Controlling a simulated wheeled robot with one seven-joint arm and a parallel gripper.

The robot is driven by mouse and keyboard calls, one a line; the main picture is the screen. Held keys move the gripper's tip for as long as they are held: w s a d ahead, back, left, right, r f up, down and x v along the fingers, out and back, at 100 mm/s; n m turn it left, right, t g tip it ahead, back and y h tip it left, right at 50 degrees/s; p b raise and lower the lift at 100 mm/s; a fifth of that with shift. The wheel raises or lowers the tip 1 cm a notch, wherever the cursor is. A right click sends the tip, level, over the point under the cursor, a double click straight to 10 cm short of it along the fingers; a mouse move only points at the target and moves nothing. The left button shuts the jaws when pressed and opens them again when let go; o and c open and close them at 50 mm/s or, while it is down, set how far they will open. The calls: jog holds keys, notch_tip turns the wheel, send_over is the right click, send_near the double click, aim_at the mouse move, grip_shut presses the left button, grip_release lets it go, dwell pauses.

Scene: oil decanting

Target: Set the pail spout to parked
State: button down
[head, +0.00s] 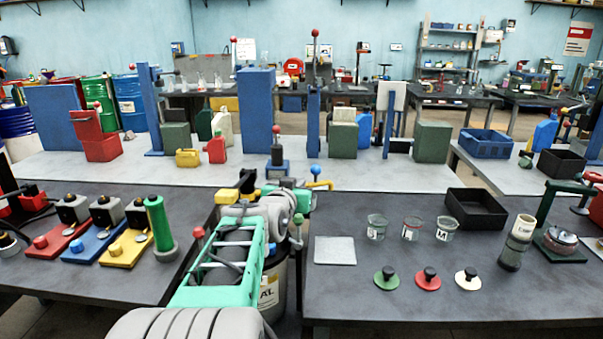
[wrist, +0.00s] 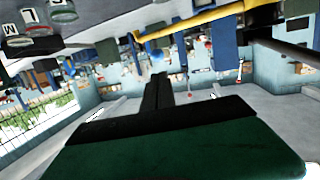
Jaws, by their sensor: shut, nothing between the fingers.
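The grey pail (head: 296,285), with a partly visible label, stands in the gap between the two front tables, mostly hidden behind my arm. A yellow spout (head: 322,185) shows above it, just right of my arm's far end, with a blue ball knob (head: 315,168) beside it. A yellow bar, which looks like the spout, crosses the top of the wrist view (wrist: 205,27). My gripper (wrist: 157,84) has its black fingers together and empty, with the bar beyond their tips. I see no contact. In the head view my arm hides the fingers.
The right table holds several jars (head: 376,227), three knobbed lids (head: 428,277), a black tray (head: 475,208) and a grey square plate (head: 335,250). The left table holds coloured blocks (head: 95,240) and a green cylinder (head: 160,225). A long light table (head: 400,175) lies behind.

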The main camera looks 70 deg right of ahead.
aim_at(314, 171)
jog(key=d+f+p, duration=0.1)
jog(key=d, duration=0.7)
jog(key=d+f+p, duration=0.1)
jog(key=d, duration=0.4)
jog(key=shift+s+f+p, duration=0.15)
jog(key=shift+f+p, duration=0.2)
